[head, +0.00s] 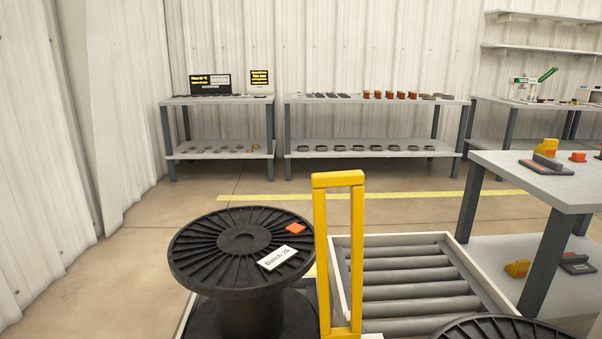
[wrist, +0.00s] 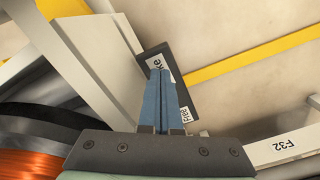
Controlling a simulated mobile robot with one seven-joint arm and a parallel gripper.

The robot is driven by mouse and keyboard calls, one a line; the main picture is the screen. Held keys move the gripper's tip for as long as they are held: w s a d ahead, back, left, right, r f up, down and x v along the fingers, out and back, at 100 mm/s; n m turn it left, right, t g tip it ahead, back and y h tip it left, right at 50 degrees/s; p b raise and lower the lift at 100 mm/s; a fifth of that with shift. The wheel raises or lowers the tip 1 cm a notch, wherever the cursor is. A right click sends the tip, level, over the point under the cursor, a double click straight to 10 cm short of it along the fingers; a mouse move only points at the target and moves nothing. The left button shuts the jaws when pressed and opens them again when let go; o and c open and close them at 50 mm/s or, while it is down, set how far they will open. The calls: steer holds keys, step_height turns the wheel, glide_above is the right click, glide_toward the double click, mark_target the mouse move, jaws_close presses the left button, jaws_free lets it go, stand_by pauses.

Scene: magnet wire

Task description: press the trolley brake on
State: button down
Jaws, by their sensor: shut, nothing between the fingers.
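In the wrist view my gripper (wrist: 161,76) has its two blue fingers shut together with nothing between them. Its tips overlap a dark plate (wrist: 203,103) with white labels, which looks like the brake pedal. The lettering is partly hidden by the fingers. I cannot tell whether the tips touch the plate or hover over it. The plate lies beside a pale frame bar (wrist: 80,50) of the trolley. In the head view the trolley's yellow handle (head: 319,250) stands upright at the lower middle; the pedal and my gripper are not visible there.
A black spool (head: 195,250) labelled Batch 26 stands left of the handle. A roller bed (head: 415,285) lies to its right, with another black spool (head: 490,330) at the bottom edge. Copper-coloured wire (wrist: 35,165) shows in the wrist view. A grey table (head: 540,180) stands right.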

steer(key=shift+f+b, duration=1.1)
steer(key=shift+f, duration=0.75)
step_height(320, 180, up, 8)
steer(key=p, duration=0.9)
steer(key=shift+r, duration=0.25)
steer(key=shift+f, duration=0.1)
steer(key=shift+w, duration=0.1)
